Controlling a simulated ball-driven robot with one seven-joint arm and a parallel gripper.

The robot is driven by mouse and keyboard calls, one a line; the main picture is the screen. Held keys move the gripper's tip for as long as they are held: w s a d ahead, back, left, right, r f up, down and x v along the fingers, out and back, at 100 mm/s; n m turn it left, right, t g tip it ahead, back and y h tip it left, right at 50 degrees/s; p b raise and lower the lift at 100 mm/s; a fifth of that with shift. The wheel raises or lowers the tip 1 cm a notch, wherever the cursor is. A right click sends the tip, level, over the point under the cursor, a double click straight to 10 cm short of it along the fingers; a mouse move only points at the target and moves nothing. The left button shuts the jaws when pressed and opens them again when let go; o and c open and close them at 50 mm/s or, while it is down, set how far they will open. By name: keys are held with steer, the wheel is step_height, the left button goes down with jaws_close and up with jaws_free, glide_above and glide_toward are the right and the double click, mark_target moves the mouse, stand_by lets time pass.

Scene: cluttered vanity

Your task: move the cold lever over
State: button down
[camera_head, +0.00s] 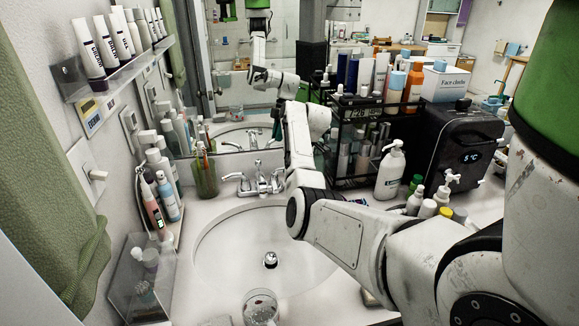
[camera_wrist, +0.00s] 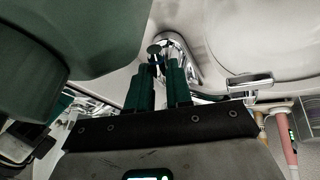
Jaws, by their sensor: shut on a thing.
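The chrome faucet (camera_head: 255,182) stands at the back rim of the white sink in the head view. One lever (camera_head: 232,177) is on its left, and the cold lever (camera_head: 278,180) is on its right, close beside my arm. In the wrist view my gripper (camera_wrist: 167,72) has its two dark green fingers close together at a chrome faucet part with a small blue mark, the cold lever (camera_wrist: 157,68). The fingers are shut on it and partly hide it. The other lever (camera_wrist: 250,83) sticks out to the right, apart from my gripper. My fingertips are not clear in the head view.
The sink basin (camera_head: 225,245) is open in front of the faucet, with a glass (camera_head: 260,308) at its front. A cup of toothbrushes (camera_head: 205,177) stands left of the faucet. A white pump bottle (camera_head: 390,172) and black mini fridge (camera_head: 455,150) stand right. The mirror is close behind.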

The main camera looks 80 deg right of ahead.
stand_by(0.4)
steer(key=c, duration=1.3)
jaws_free()
steer(key=shift+r, duration=0.1)
steer(key=b+v, duration=0.1)
steer(key=v, duration=0.9)
steer(key=shift+r, duration=0.35)
